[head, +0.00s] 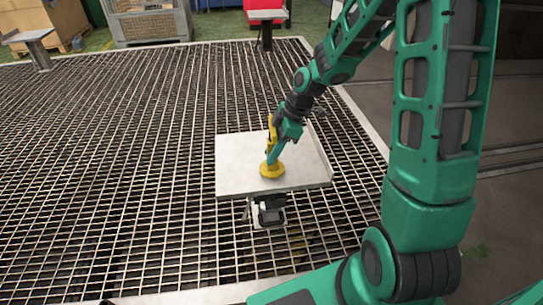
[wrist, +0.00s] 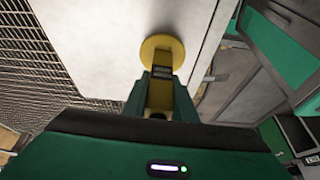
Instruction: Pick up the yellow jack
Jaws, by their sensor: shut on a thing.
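The yellow jack (head: 271,170) stands upright on a pale square platform (head: 240,177), with its round base toward the platform surface. In the wrist view the round yellow base (wrist: 163,49) shows beyond the fingers. My gripper (head: 275,153) is shut on the jack's upper body, coming in from above and the right. In the wrist view my gripper (wrist: 160,97) has its green fingers on both sides of the yellow body. I cannot tell whether the base touches the platform. Part of the jack is hidden by the fingers.
The platform has a raised rim at its right side and a dark fixture (head: 269,212) below its front edge. A metal grating floor (head: 110,150) surrounds it. A metal crate (head: 150,22), a red box (head: 265,10) and small stands are at the back.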

